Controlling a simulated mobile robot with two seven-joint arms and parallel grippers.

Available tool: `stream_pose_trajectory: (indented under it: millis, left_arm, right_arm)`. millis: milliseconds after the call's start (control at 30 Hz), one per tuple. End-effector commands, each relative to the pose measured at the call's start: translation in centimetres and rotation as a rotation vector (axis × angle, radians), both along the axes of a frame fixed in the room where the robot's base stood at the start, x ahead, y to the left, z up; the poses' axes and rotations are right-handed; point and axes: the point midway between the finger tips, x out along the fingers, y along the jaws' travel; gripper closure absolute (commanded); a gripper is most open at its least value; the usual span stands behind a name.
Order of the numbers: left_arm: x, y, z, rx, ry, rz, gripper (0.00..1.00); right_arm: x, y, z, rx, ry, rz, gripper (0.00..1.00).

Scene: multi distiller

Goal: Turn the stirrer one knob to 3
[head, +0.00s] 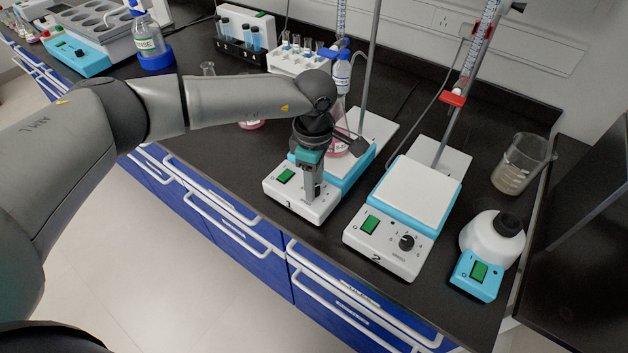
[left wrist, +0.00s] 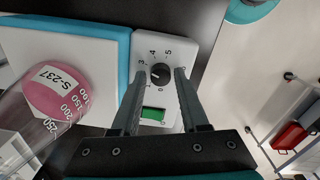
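Stirrer one (head: 287,196) is the left of two white and blue stirrers in the head view, with a green switch at its front. My left gripper (head: 314,192) points down over its front panel and hides its knob there. In the left wrist view the black knob (left wrist: 161,74) sits between the two fingers of my left gripper (left wrist: 160,76). The fingers are apart, with a gap visible on both sides of the knob. Numbers ring the knob, with 3, 4 and 5 readable; its pointer setting is too small to tell. My right gripper is not in view.
A flask of pink liquid (left wrist: 54,92) stands on stirrer one's plate. A metal rod rises behind stirrer one. The bench's front edge is close.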

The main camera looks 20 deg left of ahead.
Motion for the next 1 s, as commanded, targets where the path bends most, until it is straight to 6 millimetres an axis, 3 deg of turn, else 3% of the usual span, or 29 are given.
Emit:
stream_pose_trajectory:
  millis: [167,533,667,1000]
  left_arm:
    - [0.0,0.0,-0.1,0.001,0.001,0.000,0.37]
    - [0.0,0.0,0.9,0.000,0.000,0.000,0.37]
    - [0.0,0.0,3.2,0.000,-0.002,-0.001,0.37]
    - [0.0,0.0,11.3,0.000,-0.003,0.000,0.37]
  right_arm:
    - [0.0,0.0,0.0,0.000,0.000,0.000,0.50]
    - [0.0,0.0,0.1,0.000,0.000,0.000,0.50]
    - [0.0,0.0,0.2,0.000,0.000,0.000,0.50]
    - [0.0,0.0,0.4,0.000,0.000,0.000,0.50]
